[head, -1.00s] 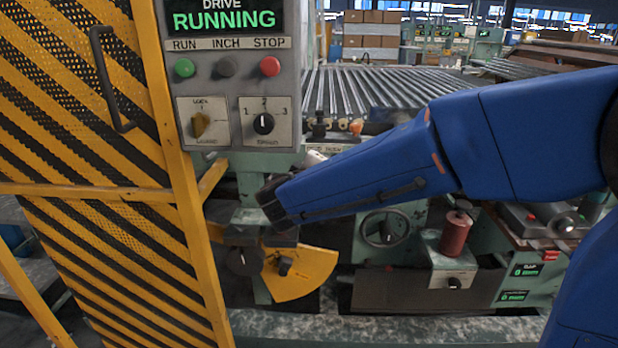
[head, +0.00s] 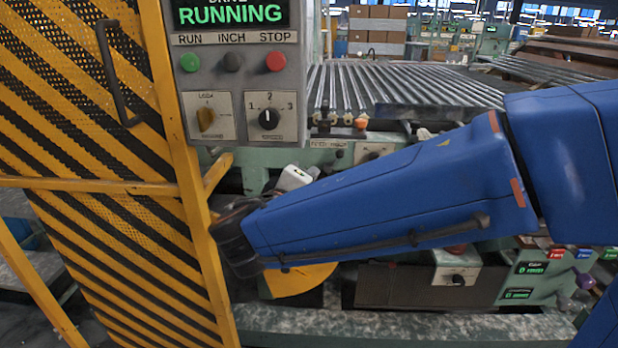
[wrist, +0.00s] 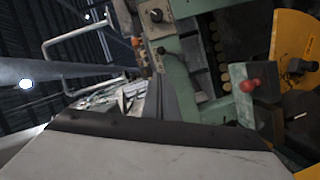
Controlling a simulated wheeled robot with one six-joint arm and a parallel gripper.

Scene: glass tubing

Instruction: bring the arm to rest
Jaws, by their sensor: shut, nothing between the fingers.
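My blue arm (head: 390,205) reaches from the right across the front of the machine in the head view. Its dark wrist end (head: 235,240) is low, close beside the yellow guard post. A small white part (head: 292,178) shows just behind the arm. In the wrist view, my gripper (wrist: 150,128) shows as a pale body with a dark edge along the bottom. It is shut and holds nothing. The fingertips are not clear in either view.
A yellow-black mesh guard (head: 90,130) stands at left. The control box (head: 240,75) reads RUNNING. A yellow quadrant plate (head: 297,281) is partly hidden behind my arm. Rollers (head: 400,88) lie behind. In the wrist view, a red knob (wrist: 249,85) sticks out at right.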

